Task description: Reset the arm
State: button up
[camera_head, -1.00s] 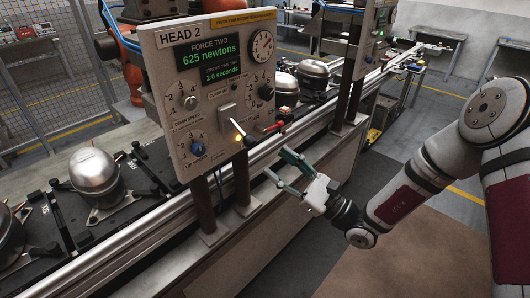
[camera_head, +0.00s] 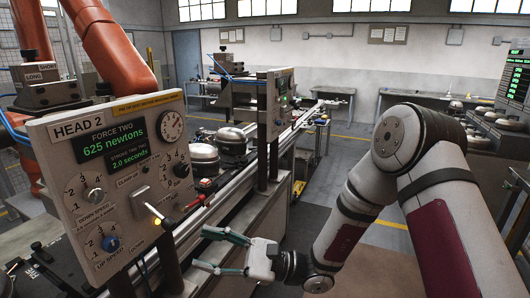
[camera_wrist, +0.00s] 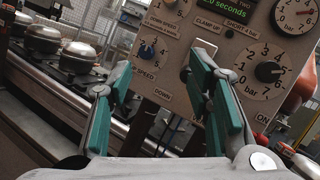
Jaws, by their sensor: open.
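My gripper (camera_head: 222,252) is open and empty in the head view, to the right of the HEAD 2 control panel and beside the conveyor rail. My arm reaches in from the right side of that view, bent at the elbow. In the wrist view my gripper's two green-padded fingers (camera_wrist: 162,95) stand apart with nothing between them. The HEAD 2 panel (camera_head: 80,180) shows 625 newtons and 2.0 seconds, with knobs, a gauge and a lever switch. The panel also fills the upper right of the wrist view (camera_wrist: 235,55), tilted, beyond the fingers.
Metal compressors (camera_head: 203,158) sit on the conveyor line behind the panel. A second panel (camera_head: 279,105) stands farther along the line. Orange robot arms (camera_head: 108,45) rise at the upper left. A green-lit display (camera_head: 515,80) is at the right. Open floor (camera_head: 305,225) lies right of the conveyor.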

jog(key=s+d+r+n+g+h, duration=0.3)
jog(key=s+d+n+h, duration=0.15)
jog(key=s, duration=0.25)
jog(key=s+d+r+n+g+h, duration=0.2)
jog(key=s+d+n+h, duration=0.2)
jog(key=s+n+h, duration=0.15)
jog(key=s+d+r+t+h, duration=0.1)
jog(key=d+r+t+h, duration=0.1)
jog(key=d, duration=0.5)
jog(key=s+d+r+n+t+h, duration=0.1)
jog(key=s+d+r+t+h, duration=0.1)
jog(key=d+t+h, duration=0.3)
jog(key=s+d+r+n+t+h, duration=0.1)
jog(key=s+d+r+t+h, duration=0.1)
jog(key=d, duration=0.9)
jog(key=r+t+h, duration=0.1)
jog(key=t+h, duration=0.1)
jog(key=shift+h, duration=0.3)
dwell(1.1)
